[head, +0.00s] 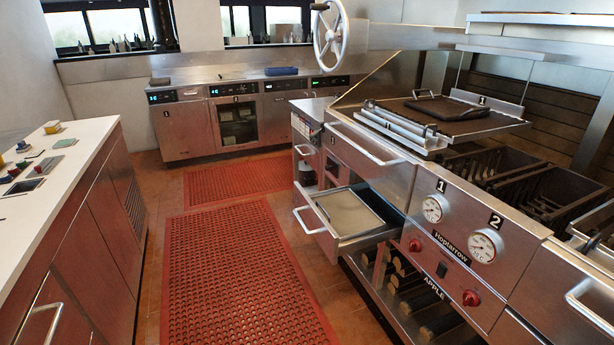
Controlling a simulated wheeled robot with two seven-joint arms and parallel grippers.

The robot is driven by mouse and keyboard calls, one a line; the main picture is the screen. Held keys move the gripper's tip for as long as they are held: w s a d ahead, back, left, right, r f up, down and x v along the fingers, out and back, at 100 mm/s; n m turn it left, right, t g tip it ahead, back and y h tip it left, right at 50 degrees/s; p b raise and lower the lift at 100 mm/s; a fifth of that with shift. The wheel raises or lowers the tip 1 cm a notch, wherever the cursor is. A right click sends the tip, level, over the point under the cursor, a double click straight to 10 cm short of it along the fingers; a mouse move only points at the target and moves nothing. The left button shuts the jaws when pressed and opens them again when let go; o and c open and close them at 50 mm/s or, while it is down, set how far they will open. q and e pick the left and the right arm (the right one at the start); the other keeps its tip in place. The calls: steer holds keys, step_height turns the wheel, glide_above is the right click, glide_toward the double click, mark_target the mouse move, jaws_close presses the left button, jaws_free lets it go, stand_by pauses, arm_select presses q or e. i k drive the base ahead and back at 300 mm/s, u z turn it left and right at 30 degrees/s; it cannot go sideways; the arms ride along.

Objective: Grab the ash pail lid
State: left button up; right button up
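I cannot make out an ash pail or a lid that is clearly its own in the head view. A flat dark piece with a raised black handle (436,104) lies on top of the grill at the right; I cannot tell whether it is a lid. An open drawer (338,238) below the grill's left part holds a flat pale panel (348,212), whose nature is also unclear. Neither of my grippers shows in this view.
The grill (470,205) with gauges and red knobs fills the right. Logs (400,285) lie in its lower rack. A white-topped counter (75,170) stands at the left. Red mats (240,270) cover the free aisle between them; the open drawer juts into it.

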mark_target(303, 166)
steer(key=k, duration=0.8)
steer(key=u, duration=0.6)
steer(key=i, duration=5.45)
steer(key=z, duration=0.45)
steer(key=i, duration=4.05)
steer(key=z, duration=0.05)
